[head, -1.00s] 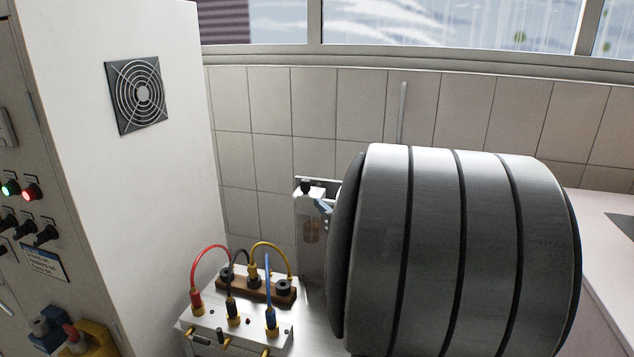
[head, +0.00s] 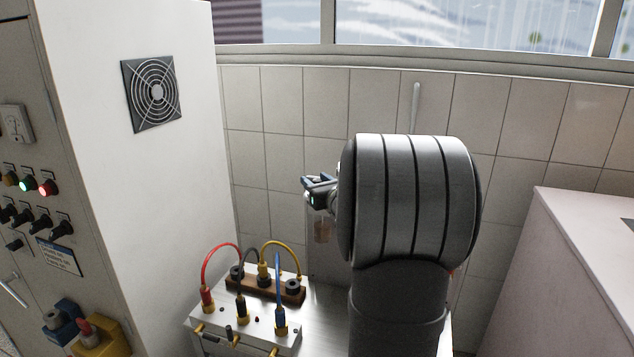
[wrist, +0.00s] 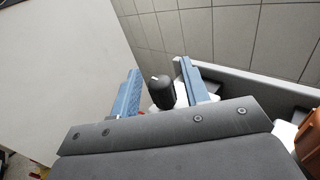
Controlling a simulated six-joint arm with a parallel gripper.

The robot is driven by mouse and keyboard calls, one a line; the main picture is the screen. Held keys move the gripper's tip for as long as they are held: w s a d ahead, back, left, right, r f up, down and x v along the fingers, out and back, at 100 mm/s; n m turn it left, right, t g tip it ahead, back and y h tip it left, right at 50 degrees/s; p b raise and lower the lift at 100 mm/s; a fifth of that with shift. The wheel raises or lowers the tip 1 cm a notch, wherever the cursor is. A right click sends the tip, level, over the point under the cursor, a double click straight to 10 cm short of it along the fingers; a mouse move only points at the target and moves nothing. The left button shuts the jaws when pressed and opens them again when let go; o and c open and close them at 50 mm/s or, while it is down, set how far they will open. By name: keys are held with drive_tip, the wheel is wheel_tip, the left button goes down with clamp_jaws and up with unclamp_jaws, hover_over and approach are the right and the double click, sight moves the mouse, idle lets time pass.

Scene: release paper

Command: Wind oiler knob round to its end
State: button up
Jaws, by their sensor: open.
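The oiler knob (wrist: 161,92) is a black ribbed cap with a white mark. It stands between the two blue fingers of my gripper (wrist: 159,70) in the wrist view. The gripper is open, with a gap seen on both sides of the knob. In the head view my gripper (head: 318,188) is at the top of the oiler, and the knob is hidden behind it. A white part of the oiler shows around the knob's base in the wrist view.
A metal box with red, black, yellow and blue leads (head: 243,318) stands in front and left of the oiler. A white cabinet with a fan grille (head: 153,93) rises at the left. A tiled wall (head: 400,105) is behind. A pale counter (head: 580,260) is at the right.

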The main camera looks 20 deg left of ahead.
drive_tip(key=shift+c, duration=0.4)
clamp_jaws()
drive_tip(key=shift+r+m+t+h, duration=0.15)
drive_tip(key=shift+m+t+h, duration=0.35)
drive_tip(key=shift+h, duration=0.1)
drive_tip(key=shift+m+t+h, duration=0.6)
drive_tip(key=shift+h, duration=0.1)
drive_tip(key=shift+m+t+h, duration=0.4)
drive_tip(key=shift+m+h, duration=0.1)
drive_tip(key=shift+h, duration=0.2)
drive_tip(key=shift+o, duration=0.4)
unclamp_jaws()
